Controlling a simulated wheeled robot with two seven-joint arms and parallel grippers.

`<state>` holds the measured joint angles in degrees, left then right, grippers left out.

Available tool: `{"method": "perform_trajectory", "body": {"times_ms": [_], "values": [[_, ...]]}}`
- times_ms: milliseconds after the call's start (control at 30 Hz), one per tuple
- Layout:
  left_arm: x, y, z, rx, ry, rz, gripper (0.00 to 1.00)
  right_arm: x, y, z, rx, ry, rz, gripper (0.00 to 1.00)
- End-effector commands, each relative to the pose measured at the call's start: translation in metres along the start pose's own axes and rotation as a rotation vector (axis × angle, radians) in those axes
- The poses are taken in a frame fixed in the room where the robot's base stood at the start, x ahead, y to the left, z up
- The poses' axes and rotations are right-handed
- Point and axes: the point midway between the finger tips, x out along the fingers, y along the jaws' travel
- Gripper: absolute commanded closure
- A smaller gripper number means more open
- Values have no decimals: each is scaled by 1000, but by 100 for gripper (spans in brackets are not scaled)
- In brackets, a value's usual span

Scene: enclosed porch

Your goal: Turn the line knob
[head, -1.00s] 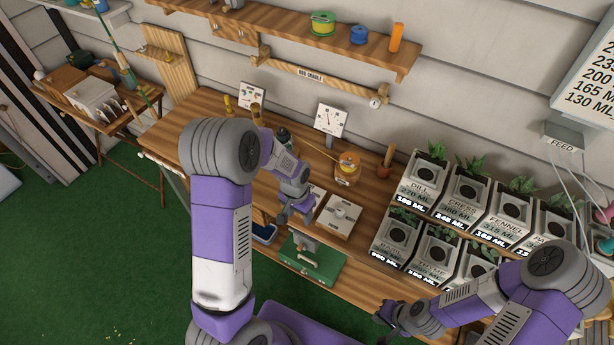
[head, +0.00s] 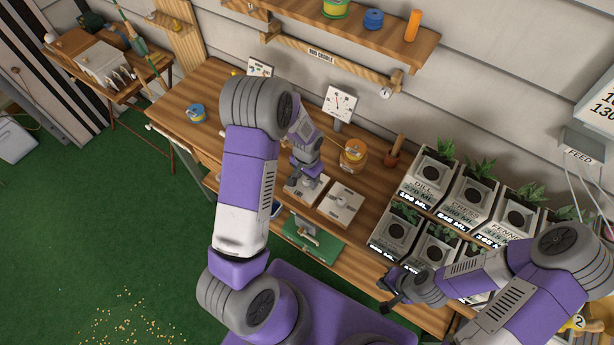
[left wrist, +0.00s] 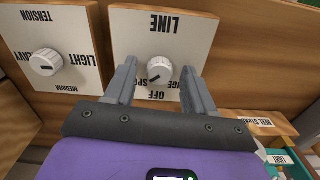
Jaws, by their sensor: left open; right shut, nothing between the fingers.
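The line knob (left wrist: 160,70) is a round white dial with a dark pointer mark, on a pale plate (left wrist: 160,28) lettered LINE and OFF, upside down in the left wrist view. My left gripper (left wrist: 160,86) is open, with one finger on each side of the knob; I cannot tell whether they touch it. In the head view my left gripper (head: 300,183) is over the line plate (head: 318,184) and hides most of the knob. My right gripper (head: 389,291) is shut and empty, low near the bench's front edge.
The tension knob (left wrist: 46,63) is on a similar plate beside the line plate. A gauge card (head: 340,103) and an orange-topped jar (head: 353,155) stand behind. A green base (head: 325,252) sits in front. Labelled herb planters (head: 430,178) fill the right side.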

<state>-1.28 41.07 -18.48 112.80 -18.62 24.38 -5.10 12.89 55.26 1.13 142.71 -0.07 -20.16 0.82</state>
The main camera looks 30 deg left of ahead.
Motion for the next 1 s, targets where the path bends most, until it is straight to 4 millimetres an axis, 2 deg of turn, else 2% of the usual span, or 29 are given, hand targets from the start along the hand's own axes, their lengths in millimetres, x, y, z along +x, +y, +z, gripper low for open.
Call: {"method": "perform_trajectory", "body": {"times_ms": [233,600,1000], "values": [[1,0,0,0,1,0,46,0,0,0,0,0,0,100],[1,0,0,0,1,0,100,0,0,0,0,0,0,100],[1,0,-1,-84,2,0,100,6,2,0,0,0,0,100]]}}
